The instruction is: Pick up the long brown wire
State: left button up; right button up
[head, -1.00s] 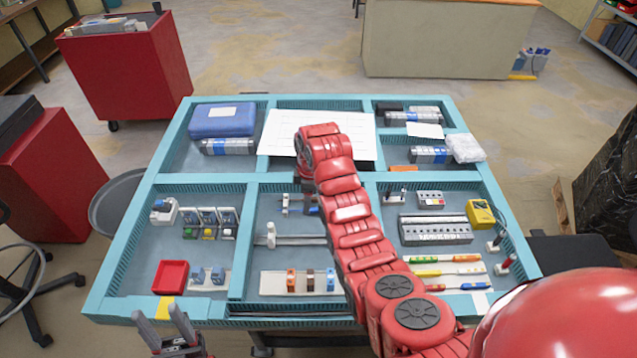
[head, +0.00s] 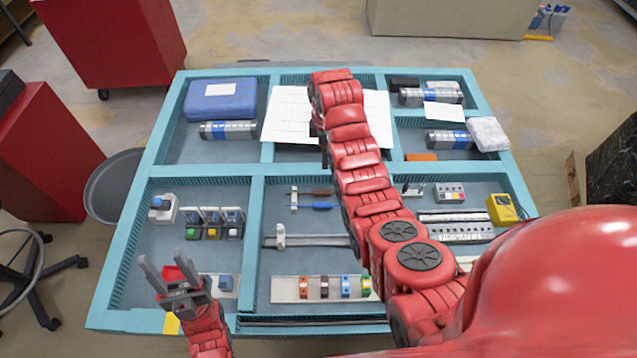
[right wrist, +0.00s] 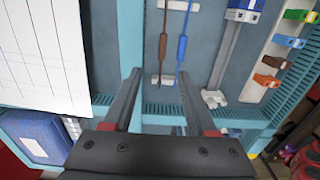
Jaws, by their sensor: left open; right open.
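The long brown wire (head: 318,193) lies in the middle compartment of the tray, just beside a blue wire (head: 322,206), both across white holders. My right arm hides part of their right side in the head view. In the right wrist view the brown wire (right wrist: 163,46) and blue wire (right wrist: 182,47) run up from a white holder, beyond the fingertips. My right gripper (right wrist: 159,88) is open and empty, apart from the wire; in the head view it is mostly hidden behind my arm. My left gripper (head: 166,266) is open and empty above the front left compartment.
The blue divided tray (head: 222,174) has raised walls. A white sheet (head: 288,115) and blue case (head: 221,100) lie in its back part. A rail with coloured terminal blocks (head: 290,290) lies at the front middle. A yellow meter (head: 502,210) is at the right.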

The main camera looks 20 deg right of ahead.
notch_tip(320, 180, down, 3)
jog(key=b, duration=0.4)
send_over(323, 192)
jog(key=f, duration=0.8)
jog(key=shift+w+d+f, duration=0.1)
jog(key=shift+d+f, duration=0.1)
jog(key=shift+d, duration=0.05)
jog(key=shift+f, duration=0.65)
notch_tip(323, 192, down, 4)
jog(key=shift+a+f+b, duration=0.15)
jog(key=shift+f+b, duration=0.05)
jog(key=shift+b, duration=0.7)
jog(key=shift+r, duration=0.1)
jog(key=shift+c, duration=1.3)
grip_shut()
